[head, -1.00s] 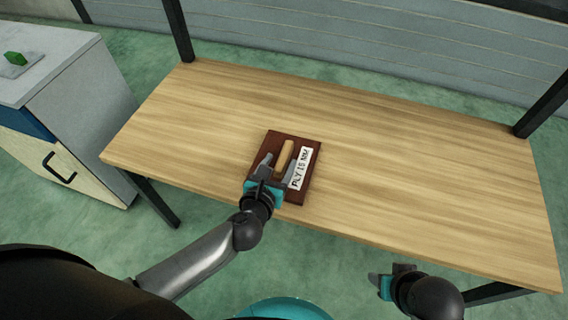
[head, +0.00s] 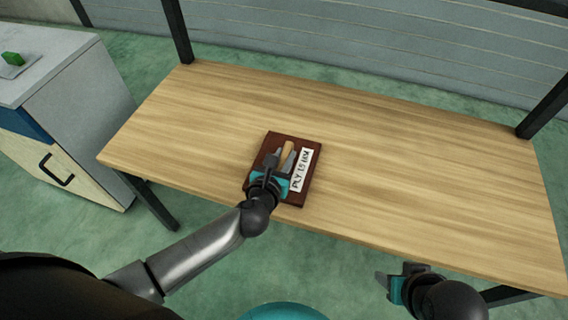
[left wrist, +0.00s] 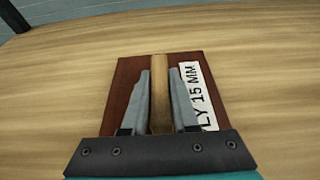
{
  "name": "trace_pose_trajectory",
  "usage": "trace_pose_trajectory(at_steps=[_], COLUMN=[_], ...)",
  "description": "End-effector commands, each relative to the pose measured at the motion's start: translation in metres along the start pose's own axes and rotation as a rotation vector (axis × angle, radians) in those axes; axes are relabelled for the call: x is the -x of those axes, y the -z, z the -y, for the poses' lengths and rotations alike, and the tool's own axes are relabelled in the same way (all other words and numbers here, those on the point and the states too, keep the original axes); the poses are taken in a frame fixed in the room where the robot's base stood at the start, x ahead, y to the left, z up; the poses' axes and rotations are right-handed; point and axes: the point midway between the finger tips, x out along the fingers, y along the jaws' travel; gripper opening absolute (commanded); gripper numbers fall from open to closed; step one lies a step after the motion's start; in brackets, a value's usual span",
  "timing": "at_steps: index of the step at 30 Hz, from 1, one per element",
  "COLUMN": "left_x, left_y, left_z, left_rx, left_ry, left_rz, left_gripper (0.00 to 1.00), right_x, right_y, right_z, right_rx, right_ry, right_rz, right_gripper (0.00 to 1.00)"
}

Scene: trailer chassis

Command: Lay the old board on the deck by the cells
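The old board (head: 311,190) is a dark red-brown plate lying flat on the wooden table near its front edge. It has a light wooden handle (head: 288,147) and a white label reading "PLY 15 MM". In the left wrist view the board (left wrist: 130,95) lies straight ahead, its handle (left wrist: 160,90) upright in the picture. My left gripper (head: 278,161) is over the board. Its fingers (left wrist: 160,85) lie on either side of the handle, close to it, and look open. My right gripper (head: 393,278) is empty off the table's front edge; its finger gap is unclear. No cells are visible.
The wooden table (head: 420,170) is bare to the right and behind the board. Dark posts rise at its back corners. A grey cabinet (head: 75,90) stands at the left with a small green item (head: 12,58) on top.

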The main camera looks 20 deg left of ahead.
Motion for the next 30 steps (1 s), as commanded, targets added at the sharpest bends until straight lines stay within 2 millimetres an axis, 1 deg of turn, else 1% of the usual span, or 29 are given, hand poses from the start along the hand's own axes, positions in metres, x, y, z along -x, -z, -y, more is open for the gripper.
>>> trace_pose_trajectory(at_steps=[1,6,7,30], left_x=[0.0001,0.0002,0.0002,0.0002], left_y=[0.0001,0.0002,0.0002,0.0003], left_z=[0.0001,0.0002,0.0002,0.0004], left_rx=[0.000,0.000,0.000,0.001], left_ry=[0.000,0.001,0.001,0.001], left_rz=[0.000,0.000,0.000,0.000], left_gripper=[0.20,0.01,0.00,0.00], right_x=[-0.0001,-0.0002,-0.0002,-0.0004], right_y=[-0.0002,-0.0002,-0.0002,-0.0002], right_z=[-0.0001,-0.0001,-0.0001,0.0003], right_rx=[0.000,0.000,0.000,0.000], right_ry=[0.000,0.000,0.000,0.001], right_rz=[0.000,0.001,0.001,0.000], right_gripper=[0.50,0.50,0.50,0.50])
